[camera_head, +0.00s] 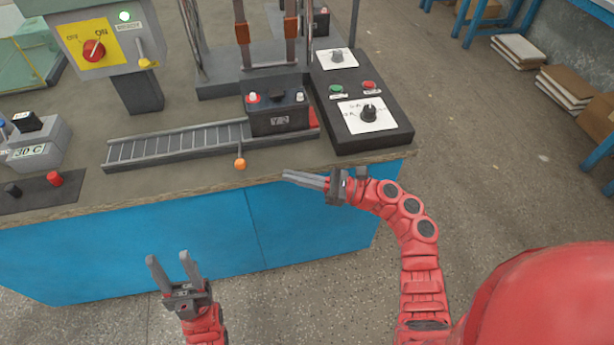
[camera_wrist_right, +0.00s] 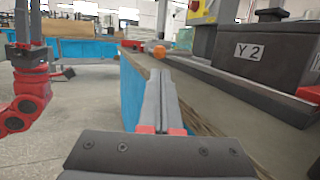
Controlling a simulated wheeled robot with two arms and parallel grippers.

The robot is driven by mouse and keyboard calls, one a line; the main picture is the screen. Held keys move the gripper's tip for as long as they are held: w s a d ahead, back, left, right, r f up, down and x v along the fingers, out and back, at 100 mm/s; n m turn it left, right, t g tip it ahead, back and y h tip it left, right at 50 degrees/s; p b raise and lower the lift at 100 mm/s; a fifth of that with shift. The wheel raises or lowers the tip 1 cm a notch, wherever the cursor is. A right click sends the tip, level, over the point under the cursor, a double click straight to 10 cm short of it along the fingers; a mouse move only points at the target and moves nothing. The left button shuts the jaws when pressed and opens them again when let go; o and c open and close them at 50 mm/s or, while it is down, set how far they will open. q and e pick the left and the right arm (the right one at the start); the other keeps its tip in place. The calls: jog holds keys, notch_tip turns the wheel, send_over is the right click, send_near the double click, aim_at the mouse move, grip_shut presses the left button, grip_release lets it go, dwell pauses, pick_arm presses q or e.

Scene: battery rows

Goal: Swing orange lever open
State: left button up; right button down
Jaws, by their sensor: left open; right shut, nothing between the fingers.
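The orange lever (camera_head: 240,163) has a small round knob and stands at the front edge of the roller track (camera_head: 180,148), near the table's front edge. In the right wrist view its orange knob (camera_wrist_right: 159,52) shows just beyond the fingertips. My right gripper (camera_head: 285,176) is shut and empty, over the table's front edge to the right of the lever and apart from it, with its fingers pointing left. My left gripper (camera_head: 167,258) is open and empty, low in front of the blue table side, well away from the lever.
A dark battery marked Y2 (camera_head: 278,110) sits at the track's right end. A black control box (camera_head: 360,100) with buttons and knobs stands to its right. A grey box with a red ON switch (camera_head: 94,50) is at the back left. The table front edge between lever and right gripper is clear.

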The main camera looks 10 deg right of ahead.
jog(key=p+x, duration=0.1)
jog(key=x, duration=0.7)
jog(key=shift+a, duration=0.15)
